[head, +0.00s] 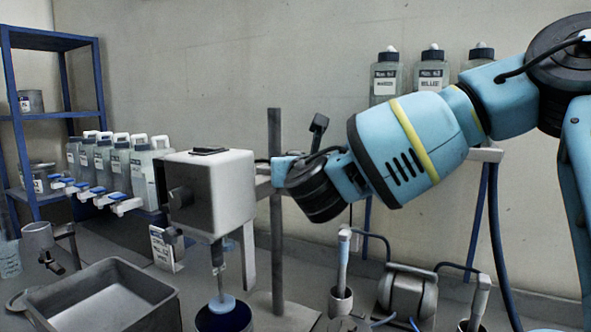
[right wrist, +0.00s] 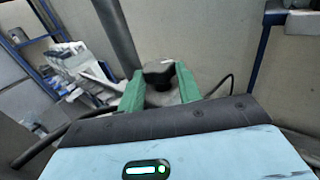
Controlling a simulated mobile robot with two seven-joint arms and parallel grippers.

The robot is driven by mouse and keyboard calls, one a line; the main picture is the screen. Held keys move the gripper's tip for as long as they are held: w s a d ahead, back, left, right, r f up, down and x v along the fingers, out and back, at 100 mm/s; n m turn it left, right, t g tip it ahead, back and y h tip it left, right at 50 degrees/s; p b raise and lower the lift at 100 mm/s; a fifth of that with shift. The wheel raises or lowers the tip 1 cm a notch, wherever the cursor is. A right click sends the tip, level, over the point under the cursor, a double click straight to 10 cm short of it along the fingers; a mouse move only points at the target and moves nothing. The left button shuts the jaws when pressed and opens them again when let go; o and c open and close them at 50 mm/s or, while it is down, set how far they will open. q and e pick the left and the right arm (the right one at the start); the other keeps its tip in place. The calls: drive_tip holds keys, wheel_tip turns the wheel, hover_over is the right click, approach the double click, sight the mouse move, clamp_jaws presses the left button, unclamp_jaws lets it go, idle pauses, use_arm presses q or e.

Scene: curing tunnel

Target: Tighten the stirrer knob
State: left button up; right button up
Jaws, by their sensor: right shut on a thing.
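The stirrer (head: 232,190) is a pale grey box on an upright grey pole (head: 276,255). A dark round knob (head: 180,198) is on its left face, and its shaft goes down into a dark pot (head: 223,318). My right gripper (head: 278,170) comes in from the right, at the pole just behind the stirrer box. In the right wrist view its green fingers (right wrist: 160,85) are shut on a black knob (right wrist: 158,70). In the head view that held knob is hidden by the gripper and pole. My left gripper is not in view.
A grey open tray (head: 105,300) lies at the front left. A row of bottles (head: 115,165) with blue-topped taps stands behind it, beside a blue shelf (head: 50,115). More bottles (head: 432,72) stand high at the back. A small pump (head: 407,292) with hoses sits on the bench right of the pole.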

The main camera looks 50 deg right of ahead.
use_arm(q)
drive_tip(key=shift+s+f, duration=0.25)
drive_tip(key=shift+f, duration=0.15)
use_arm(e)
drive_tip(key=shift+w+a+m+g+h, duration=0.1)
drive_tip(key=shift+m+g+h, duration=0.4)
drive_tip(key=shift+m+h, duration=0.1)
use_arm(q)
drive_tip(key=shift+b, duration=0.3)
use_arm(e)
drive_tip(key=shift+r, duration=0.1)
drive_tip(key=o, duration=1)
use_arm(q)
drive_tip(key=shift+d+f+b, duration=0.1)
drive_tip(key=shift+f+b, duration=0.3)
drive_tip(key=shift+b, duration=0.15)
use_arm(e)
drive_tip(key=v, duration=0.7)
drive_tip(key=shift+a, duration=0.3)
